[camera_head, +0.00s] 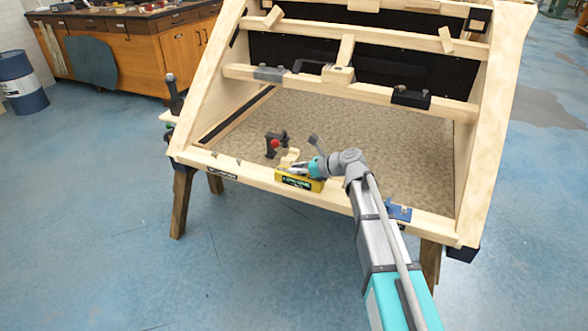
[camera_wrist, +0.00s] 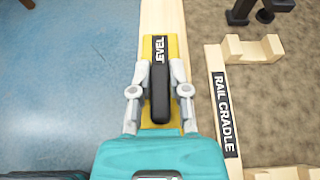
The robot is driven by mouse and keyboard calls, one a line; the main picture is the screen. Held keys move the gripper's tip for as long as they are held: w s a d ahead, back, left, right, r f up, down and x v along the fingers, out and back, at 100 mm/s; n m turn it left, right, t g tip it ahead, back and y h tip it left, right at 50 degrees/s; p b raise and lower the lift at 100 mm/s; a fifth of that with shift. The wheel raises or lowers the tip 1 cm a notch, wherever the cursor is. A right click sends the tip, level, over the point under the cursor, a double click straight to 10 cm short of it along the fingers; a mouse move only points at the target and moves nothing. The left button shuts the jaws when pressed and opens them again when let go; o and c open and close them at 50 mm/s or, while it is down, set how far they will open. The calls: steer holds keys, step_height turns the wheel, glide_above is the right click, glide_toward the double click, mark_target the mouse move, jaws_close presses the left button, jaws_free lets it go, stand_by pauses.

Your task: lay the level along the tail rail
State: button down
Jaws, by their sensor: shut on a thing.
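The level is a yellow block (camera_head: 298,182) with a black, labelled grip (camera_wrist: 160,100). My gripper (camera_wrist: 159,73) is shut on the black grip, one finger on each side; it also shows in the head view (camera_head: 314,168). The level is at the light wooden front rail of the frame (camera_head: 230,168), which I take for the tail rail. In the wrist view its long side lines up with the rail (camera_wrist: 161,14), which runs on beyond it. I cannot tell whether its underside touches the rail, since the level hides that part.
A wooden rail cradle (camera_wrist: 218,85) with a black label lies just inside the rail. A black clamp with a red knob (camera_head: 275,145) stands behind it. A blue fixture (camera_head: 398,212) sits on the rail to the right. Slanted sides and crossbars (camera_head: 350,82) rise behind.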

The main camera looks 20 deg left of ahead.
steer(key=shift+f, duration=0.15)
steer(key=c, duration=0.6)
jaws_free()
steer(key=shift+r, duration=0.2)
steer(key=shift+d+r, duration=0.15)
steer(key=shift+d, duration=0.1)
steer(key=p+v, duration=0.4)
steer(key=v, duration=0.7)
steer(key=shift+d+p, duration=0.25)
steer(key=shift+p, duration=0.05)
steer(key=shift+s, duration=0.1)
